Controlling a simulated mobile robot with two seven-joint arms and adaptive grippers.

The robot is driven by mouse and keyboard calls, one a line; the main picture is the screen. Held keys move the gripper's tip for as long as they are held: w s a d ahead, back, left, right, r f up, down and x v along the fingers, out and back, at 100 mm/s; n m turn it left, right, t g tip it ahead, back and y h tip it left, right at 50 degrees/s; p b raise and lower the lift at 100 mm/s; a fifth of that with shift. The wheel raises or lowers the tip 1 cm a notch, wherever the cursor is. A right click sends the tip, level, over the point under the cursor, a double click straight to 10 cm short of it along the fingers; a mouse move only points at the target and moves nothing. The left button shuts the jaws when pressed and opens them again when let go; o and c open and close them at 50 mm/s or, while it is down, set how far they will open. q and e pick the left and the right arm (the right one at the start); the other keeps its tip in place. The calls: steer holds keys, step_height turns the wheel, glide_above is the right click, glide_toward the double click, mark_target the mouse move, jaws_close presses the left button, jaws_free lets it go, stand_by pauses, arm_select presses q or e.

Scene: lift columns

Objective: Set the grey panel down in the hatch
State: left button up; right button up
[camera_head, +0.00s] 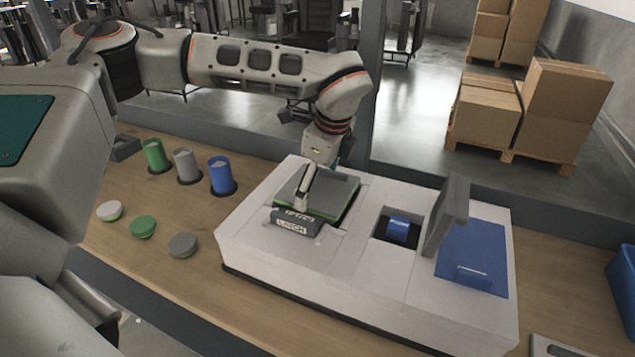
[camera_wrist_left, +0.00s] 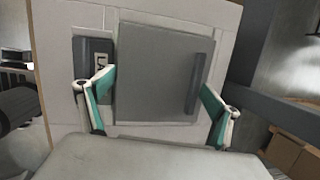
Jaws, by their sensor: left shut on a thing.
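The grey panel (camera_head: 334,192) lies nearly flat over the left part of the white housing (camera_head: 262,222), with a green edge showing. It also shows in the left wrist view (camera_wrist_left: 150,75), with a bar handle near its right side. My left gripper (camera_head: 318,180) is shut on the panel, with one teal and white finger at each side in the wrist view. A dark latch block (camera_head: 296,222) sits beside the panel's near edge. My right gripper is not in view.
Right of the panel, a square opening holds a blue cylinder (camera_head: 398,230). A grey lid (camera_head: 447,214) stands upright beside a blue panel (camera_head: 485,248) with a handle. Green, grey and blue cups (camera_head: 222,178) and several round lids (camera_head: 143,226) are on the table at left.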

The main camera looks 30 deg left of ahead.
arm_select(q)
steer(key=shift+f, duration=0.1)
stand_by(0.5)
steer(key=o, duration=1)
steer(key=shift+r+p, duration=0.8)
steer(key=shift+r, duration=1.3)
steer(key=shift+r+p, duration=0.55)
steer(key=shift+r, duration=0.9)
